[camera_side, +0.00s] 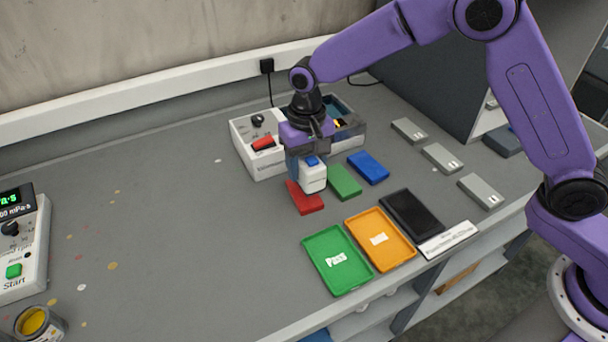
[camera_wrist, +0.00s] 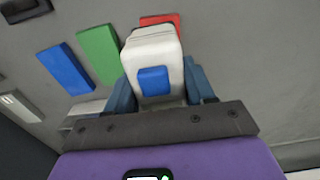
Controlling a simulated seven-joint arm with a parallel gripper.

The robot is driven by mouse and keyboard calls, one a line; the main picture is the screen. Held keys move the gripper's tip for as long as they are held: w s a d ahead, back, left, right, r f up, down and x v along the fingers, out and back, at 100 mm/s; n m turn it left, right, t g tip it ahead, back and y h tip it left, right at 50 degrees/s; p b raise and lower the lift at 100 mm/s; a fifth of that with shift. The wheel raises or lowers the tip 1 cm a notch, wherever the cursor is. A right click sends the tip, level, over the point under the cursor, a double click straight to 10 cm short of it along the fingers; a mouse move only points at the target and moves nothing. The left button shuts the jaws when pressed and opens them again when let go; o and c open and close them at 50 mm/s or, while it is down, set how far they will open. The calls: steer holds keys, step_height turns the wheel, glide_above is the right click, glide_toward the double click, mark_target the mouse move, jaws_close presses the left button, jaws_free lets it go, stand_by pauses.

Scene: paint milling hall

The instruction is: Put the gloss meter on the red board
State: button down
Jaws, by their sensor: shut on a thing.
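The gloss meter (camera_side: 314,178) is a small white block with a blue patch on top. My gripper (camera_side: 305,166) is shut on it, and the wrist view shows the meter (camera_wrist: 153,50) between the two blue-grey fingers (camera_wrist: 160,90). The red board (camera_side: 305,199) is a flat slab on the bench, right by the held meter. In the wrist view the red board (camera_wrist: 161,20) shows only in part beyond the meter. The meter hides part of the board, and I cannot tell whether they touch.
A green board (camera_side: 345,182) and a blue board (camera_side: 368,168) lie to the right. A white-and-grey instrument (camera_side: 262,165) stands behind.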

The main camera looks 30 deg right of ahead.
mark_target(304, 156)
steer(key=shift+w+a+f, duration=0.2)
steer(key=shift+w+f, duration=0.1)
steer(key=shift+f, duration=1.5)
steer(key=shift+f, duration=0.15)
steer(key=shift+c, duration=2)
jaws_free()
step_height(304, 156, up, 12)
steer(key=shift+f, duration=0.1)
steer(key=shift+r, duration=0.25)
